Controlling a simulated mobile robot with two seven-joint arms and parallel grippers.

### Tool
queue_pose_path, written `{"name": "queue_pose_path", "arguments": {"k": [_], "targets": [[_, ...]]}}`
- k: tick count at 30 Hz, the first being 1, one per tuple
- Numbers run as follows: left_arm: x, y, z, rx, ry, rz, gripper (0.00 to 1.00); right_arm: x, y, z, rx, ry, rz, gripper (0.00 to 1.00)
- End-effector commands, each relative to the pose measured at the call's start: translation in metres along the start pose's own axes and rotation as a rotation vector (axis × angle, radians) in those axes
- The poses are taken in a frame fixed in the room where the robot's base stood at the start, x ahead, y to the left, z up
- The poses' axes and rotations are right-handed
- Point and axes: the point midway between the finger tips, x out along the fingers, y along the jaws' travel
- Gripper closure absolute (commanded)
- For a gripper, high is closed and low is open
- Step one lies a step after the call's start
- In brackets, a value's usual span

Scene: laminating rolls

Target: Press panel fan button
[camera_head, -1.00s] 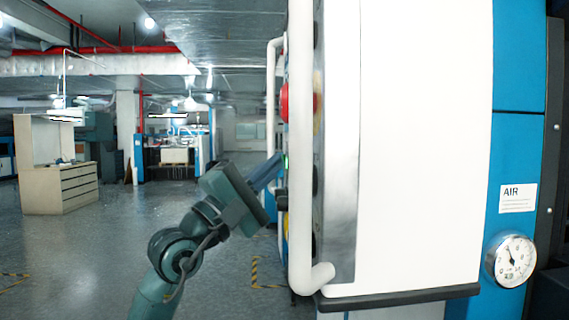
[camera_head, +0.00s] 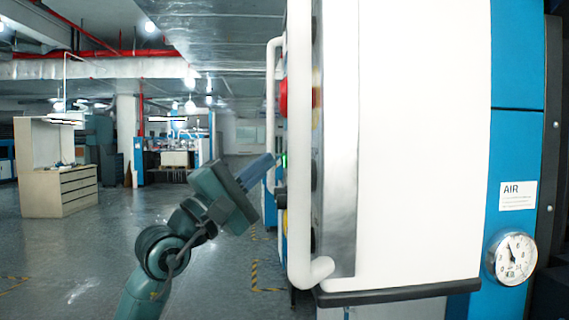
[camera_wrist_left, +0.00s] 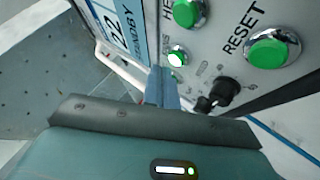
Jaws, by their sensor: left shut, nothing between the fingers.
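The control panel (camera_head: 318,130) is seen nearly edge-on in the head view, so its buttons are mostly hidden. A green light (camera_head: 284,160) shows at its face just beyond my left fingertips. My left gripper (camera_head: 272,160) is shut and empty, pointing at the panel with a small gap. In the left wrist view the closed fingers (camera_wrist_left: 162,82) end just below a small lit green button (camera_wrist_left: 177,58), whose label is mostly hidden. A larger green button (camera_wrist_left: 187,12) is above it, with a label starting "HE". No readable label says fan. My right gripper is not in view.
A green RESET button (camera_wrist_left: 272,52) and a black selector knob (camera_wrist_left: 225,92) are right of the fingers. A white rail (camera_head: 299,150) runs along the panel edge. A red button (camera_head: 284,98) is above my gripper. The floor at left is open.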

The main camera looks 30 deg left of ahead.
Motion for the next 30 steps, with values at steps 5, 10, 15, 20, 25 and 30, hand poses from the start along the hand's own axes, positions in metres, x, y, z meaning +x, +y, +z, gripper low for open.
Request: {"name": "queue_pose_path", "arguments": {"k": [5,10,15,20,25,30], "targets": [[-0.007,0.002,-0.005,0.003,0.001,0.0,1.0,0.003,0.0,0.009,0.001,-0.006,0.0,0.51],[-0.019,0.01,-0.013,0.004,0.001,0.0,1.0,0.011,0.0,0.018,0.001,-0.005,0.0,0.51],[-0.031,0.017,-0.022,0.003,0.001,0.0,1.0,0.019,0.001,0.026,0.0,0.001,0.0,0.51],[-0.036,0.023,-0.025,0.001,0.0,0.0,1.0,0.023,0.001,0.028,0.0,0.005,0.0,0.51],[-0.037,0.023,-0.026,0.0,0.0,0.0,1.0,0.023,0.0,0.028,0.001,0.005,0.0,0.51],[-0.037,0.022,-0.026,0.0,0.0,0.0,1.0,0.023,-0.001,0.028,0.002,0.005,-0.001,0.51]]}}
